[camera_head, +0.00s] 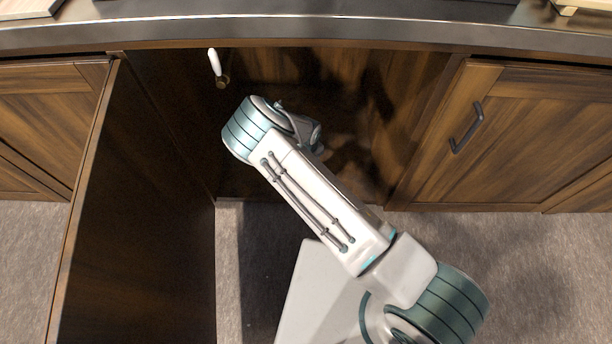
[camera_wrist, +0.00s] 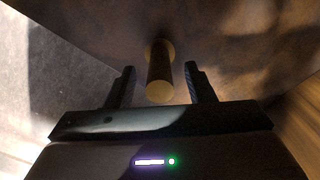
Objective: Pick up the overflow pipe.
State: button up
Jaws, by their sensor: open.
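In the wrist view, a short brown cylinder (camera_wrist: 159,82), likely the overflow pipe, stands out from a dark brown surface, with a rounder base at its far end. My gripper (camera_wrist: 159,70) is open, with one dark finger on each side of the cylinder. Gaps show between it and both fingers, so the jaws are not closed on it. In the head view, my arm reaches into the open cabinet (camera_head: 262,66) and hides the gripper. A white piece with a brown round end (camera_head: 222,82) shows at the cabinet's upper left; I cannot tell whether it is the same thing.
An open cabinet door (camera_head: 130,215) stands at the left of my arm. A closed door with a dark handle (camera_head: 467,128) is at the right. The countertop edge (camera_head: 330,30) runs above the opening. The cabinet interior is dark. Grey carpet (camera_head: 540,265) lies in front.

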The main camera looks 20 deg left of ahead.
jog(key=shift+f, duration=0.95)
jog(key=shift+r, duration=0.1)
grip_shut()
